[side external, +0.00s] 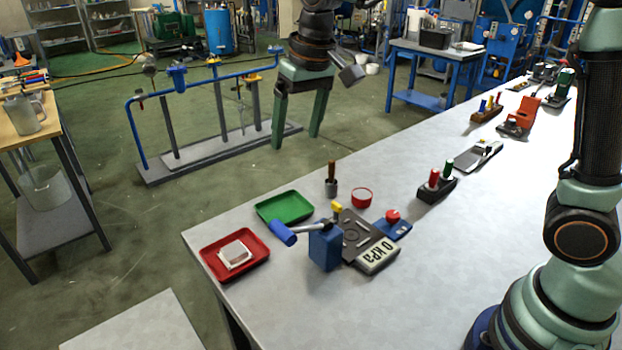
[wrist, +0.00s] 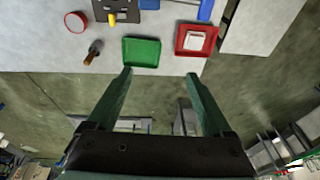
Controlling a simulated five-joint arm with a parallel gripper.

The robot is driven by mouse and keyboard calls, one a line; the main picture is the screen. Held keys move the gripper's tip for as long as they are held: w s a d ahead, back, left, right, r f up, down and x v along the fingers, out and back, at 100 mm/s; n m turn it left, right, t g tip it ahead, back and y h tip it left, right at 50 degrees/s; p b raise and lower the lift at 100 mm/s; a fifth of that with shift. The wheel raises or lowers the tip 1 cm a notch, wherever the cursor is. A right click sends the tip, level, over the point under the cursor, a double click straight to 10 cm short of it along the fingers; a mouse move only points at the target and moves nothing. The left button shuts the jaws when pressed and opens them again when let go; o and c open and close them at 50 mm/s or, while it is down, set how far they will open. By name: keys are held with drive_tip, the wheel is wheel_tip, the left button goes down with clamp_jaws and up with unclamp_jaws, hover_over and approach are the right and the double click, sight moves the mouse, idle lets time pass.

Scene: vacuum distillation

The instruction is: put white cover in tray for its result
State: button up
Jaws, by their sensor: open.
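The white cover (side external: 235,254), a small square piece, lies in the red tray (side external: 211,250) at the table's near left corner. In the wrist view the cover (wrist: 197,40) lies inside the red tray (wrist: 181,42). An empty green tray (side external: 284,207) sits beside the red one; it also shows in the wrist view (wrist: 142,52). My gripper (side external: 297,142) is open and empty, its fingers pointing down, apart from both trays. In the wrist view the open fingertips (wrist: 159,73) reach toward the trays' edge of the table.
A blue pump (side external: 325,247) with a lever stands right of the trays, beside a display (side external: 378,256) reading 0 kPa. A red knob (side external: 392,216), a red-rimmed round dish (side external: 361,197) and a brown-handled tool (side external: 331,178) are near it. The table's front right is clear.

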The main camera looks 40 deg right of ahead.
drive_tip(key=s+d+t, duration=0.1)
drive_tip(key=s+d, duration=0.4)
drive_tip(key=s, duration=0.2)
drive_tip(key=s+d+f+t, duration=0.1)
drive_tip(key=s+d+t, duration=0.1)
drive_tip(key=s+d, duration=0.3)
drive_tip(key=shift+s+d+h, duration=0.3)
drive_tip(key=shift+s+d, duration=0.05)
drive_tip(key=shift+s, duration=1.4)
